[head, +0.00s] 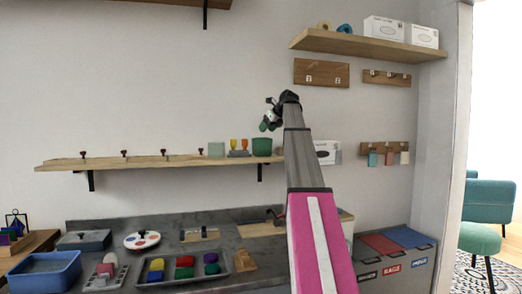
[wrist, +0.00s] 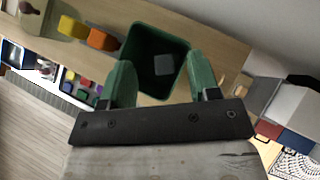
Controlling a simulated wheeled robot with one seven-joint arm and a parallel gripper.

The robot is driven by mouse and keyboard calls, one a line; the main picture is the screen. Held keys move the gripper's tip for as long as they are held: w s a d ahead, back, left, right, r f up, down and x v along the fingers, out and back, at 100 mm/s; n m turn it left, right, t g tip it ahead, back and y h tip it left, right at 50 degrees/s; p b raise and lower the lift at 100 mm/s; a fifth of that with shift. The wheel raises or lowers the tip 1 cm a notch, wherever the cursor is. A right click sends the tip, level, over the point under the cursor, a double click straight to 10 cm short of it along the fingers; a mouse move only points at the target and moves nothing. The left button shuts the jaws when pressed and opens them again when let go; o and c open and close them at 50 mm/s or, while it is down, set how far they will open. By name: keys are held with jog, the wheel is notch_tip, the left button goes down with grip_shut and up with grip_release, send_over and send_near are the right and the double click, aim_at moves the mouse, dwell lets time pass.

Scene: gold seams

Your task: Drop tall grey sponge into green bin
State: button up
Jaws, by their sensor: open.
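The green bin (head: 262,147) stands on the right part of the wooden wall shelf. In the wrist view its open top (wrist: 141,37) faces me, between and beyond my fingers. A small grey block, seemingly the grey sponge (wrist: 164,66), lies inside the bin, apart from my fingers; its height cannot be judged from above. My gripper (wrist: 163,82) is open and empty, with its green fingertips spread over the bin's near side. In the head view my gripper (head: 268,115) is above the bin, and the bin's inside is hidden.
Below, the grey counter (head: 120,226) carries a blue tub (head: 45,272) and a tray of coloured blocks (head: 150,272). An upper shelf (head: 350,45) is at right.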

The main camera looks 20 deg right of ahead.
jog(key=v, duration=0.8)
jog(key=shift+s+d+r, duration=0.15)
jog(key=shift+s+r, duration=0.05)
jog(key=shift+r, duration=0.1)
